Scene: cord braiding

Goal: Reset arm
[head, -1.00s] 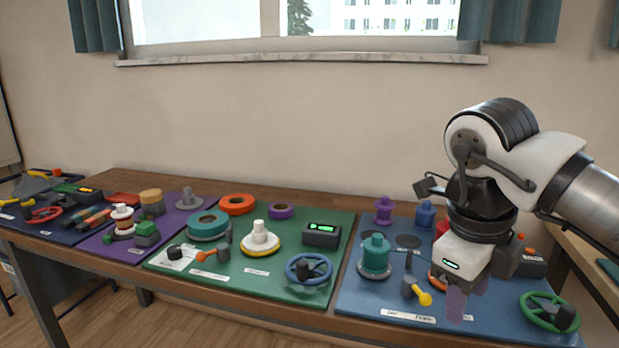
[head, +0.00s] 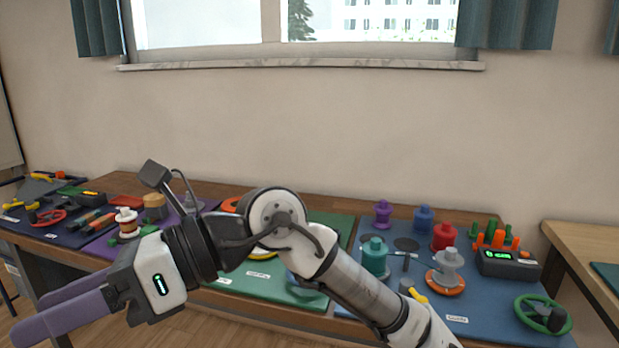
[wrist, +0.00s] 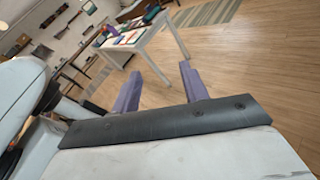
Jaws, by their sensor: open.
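My gripper (head: 72,312) is at the lower left of the head view, in front of the table's near edge, its two purple fingers pointing left and apart. In the wrist view the gripper (wrist: 160,88) shows two spread purple fingers with nothing between them and wooden floor beyond. My arm crosses the middle of the head view and hides much of the green mat (head: 338,228) and the things on it.
The blue mat (head: 480,338) at the right bears several bobbins, a green handwheel (head: 543,314) and a black display box (head: 508,264). A dark blue mat (head: 62,236) with tools lies far left. Another table (head: 575,238) stands at the right. The wrist view shows a white table (wrist: 150,42) and open floor.

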